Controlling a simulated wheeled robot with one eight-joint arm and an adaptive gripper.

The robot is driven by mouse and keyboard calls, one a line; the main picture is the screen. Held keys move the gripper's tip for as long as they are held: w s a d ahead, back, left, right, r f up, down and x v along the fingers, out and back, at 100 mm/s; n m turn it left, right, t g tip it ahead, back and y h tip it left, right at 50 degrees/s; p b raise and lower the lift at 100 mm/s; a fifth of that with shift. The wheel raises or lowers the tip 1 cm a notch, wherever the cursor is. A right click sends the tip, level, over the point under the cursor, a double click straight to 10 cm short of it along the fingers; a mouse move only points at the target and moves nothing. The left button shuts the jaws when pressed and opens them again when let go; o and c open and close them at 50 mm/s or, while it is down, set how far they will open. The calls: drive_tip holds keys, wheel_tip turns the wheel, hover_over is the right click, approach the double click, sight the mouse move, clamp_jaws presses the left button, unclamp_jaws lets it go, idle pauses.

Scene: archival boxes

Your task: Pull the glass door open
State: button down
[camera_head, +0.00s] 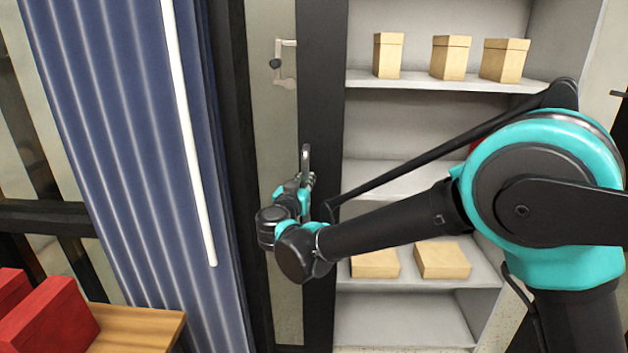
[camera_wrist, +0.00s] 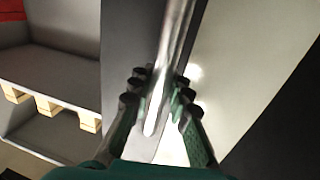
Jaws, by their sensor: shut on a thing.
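The glass door (camera_head: 275,130) is a tall, narrow-looking pane in a dark frame (camera_head: 321,60), left of the shelves in the head view. How far it stands open I cannot tell. A grey metal bar handle (camera_head: 306,158) is on the dark frame; it also shows in the wrist view (camera_wrist: 172,50), running down between the fingers. My gripper (camera_head: 305,182) is at this handle. In the wrist view my gripper (camera_wrist: 158,95) has its ribbed fingers on both sides of the bar, shut on it. My arm partly hides the door's lower part.
Shelves (camera_head: 420,82) with several tan boxes (camera_head: 452,57) stand right of the door frame. A latch-like fitting (camera_head: 285,62) is higher on the pane. A blue ribbed panel (camera_head: 120,120) stands left. Red boxes (camera_head: 50,320) sit by a wooden surface (camera_head: 145,330) at lower left.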

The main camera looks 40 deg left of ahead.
drive_tip(key=c, duration=1.4)
unclamp_jaws()
drive_tip(key=shift+s, duration=0.2)
drive_tip(key=v, duration=1.1)
drive_tip(key=shift+s+d, duration=0.25)
drive_tip(key=shift+s, duration=0.05)
